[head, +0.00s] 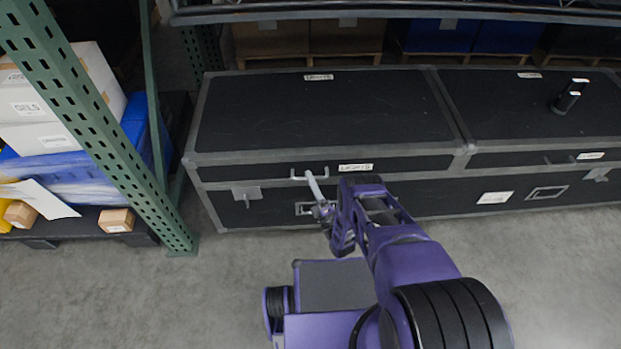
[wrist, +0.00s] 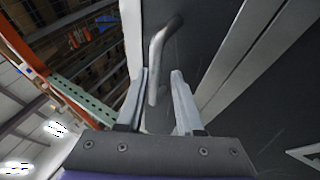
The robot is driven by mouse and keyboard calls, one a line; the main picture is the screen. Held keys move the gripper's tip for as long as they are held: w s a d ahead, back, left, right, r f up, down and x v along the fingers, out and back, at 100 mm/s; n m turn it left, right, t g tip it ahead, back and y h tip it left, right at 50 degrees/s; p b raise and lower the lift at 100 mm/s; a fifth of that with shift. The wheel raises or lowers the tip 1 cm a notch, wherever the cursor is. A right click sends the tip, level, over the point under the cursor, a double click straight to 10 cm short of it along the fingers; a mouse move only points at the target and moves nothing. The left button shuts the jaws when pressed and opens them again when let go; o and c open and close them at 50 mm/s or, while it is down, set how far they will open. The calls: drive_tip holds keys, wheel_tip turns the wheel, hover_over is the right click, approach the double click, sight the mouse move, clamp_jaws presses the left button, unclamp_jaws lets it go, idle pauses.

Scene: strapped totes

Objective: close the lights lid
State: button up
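The lights lid (head: 318,115) is the black, grey-edged top of the left case, with a "LIGHTS" label (head: 356,168) on its front. It looks down on the case body (head: 262,211); I see no clear gap. A light metal handle (head: 297,177) is on the lid's front, left of the label. My gripper (head: 316,190) is at this handle, in front of the case. In the wrist view my gripper (wrist: 160,74) is open, and the handle (wrist: 159,48) reaches down between its fingers. The fingers do not look clamped on it; contact is unclear.
A second black case section (head: 545,105) adjoins on the right, with a small black object (head: 570,96) on top. A green rack post (head: 100,120) and a loaded pallet (head: 95,222) stand left. A shelf beam (head: 400,12) runs above the back.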

sight(311, 160)
wheel_tip(311, 160, up, 9)
drive_tip(key=p, duration=0.6)
drive_tip(key=shift+w+r, duration=0.1)
drive_tip(key=shift+r+p, duration=0.3)
drive_tip(key=shift+r, duration=0.15)
drive_tip(key=shift+c, duration=0.2)
